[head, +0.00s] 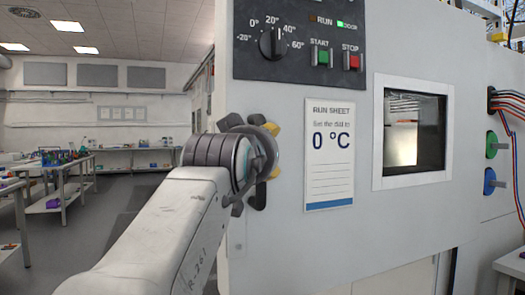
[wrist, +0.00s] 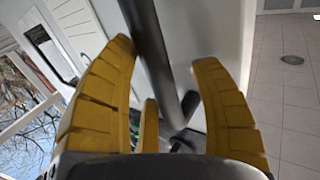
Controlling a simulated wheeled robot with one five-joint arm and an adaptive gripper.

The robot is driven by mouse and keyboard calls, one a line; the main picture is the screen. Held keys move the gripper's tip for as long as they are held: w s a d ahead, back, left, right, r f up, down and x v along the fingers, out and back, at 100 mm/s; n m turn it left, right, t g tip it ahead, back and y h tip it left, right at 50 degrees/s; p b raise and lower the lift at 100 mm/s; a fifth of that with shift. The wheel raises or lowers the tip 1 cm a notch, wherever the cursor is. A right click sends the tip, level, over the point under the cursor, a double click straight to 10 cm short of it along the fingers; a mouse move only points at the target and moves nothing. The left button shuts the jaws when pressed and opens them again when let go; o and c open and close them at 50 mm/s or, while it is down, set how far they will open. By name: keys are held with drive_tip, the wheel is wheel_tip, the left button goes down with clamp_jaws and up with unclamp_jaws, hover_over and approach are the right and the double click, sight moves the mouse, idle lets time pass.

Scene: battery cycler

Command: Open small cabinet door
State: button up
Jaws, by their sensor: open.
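The light grey cabinet door (head: 400,225) fills the right of the head view, with a small window and a run sheet on it. It looks shut. The fingers are spread, one on each side of the bar, and I see a gap on the right side. In the head view my gripper (head: 272,150) is at the door's left edge, mostly hidden behind my wrist. The lower end of the handle (head: 260,197) shows just below it.
Above the door is a dark panel with a dial (head: 272,43), a green start button (head: 321,56) and a red stop button (head: 352,61). Coloured connectors and cables (head: 505,105) are at the right. Open floor and workbenches (head: 62,200) lie to the left.

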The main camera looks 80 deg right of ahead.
drive_tip(key=a, duration=1.2)
drive_tip(key=shift+c, duration=0.2)
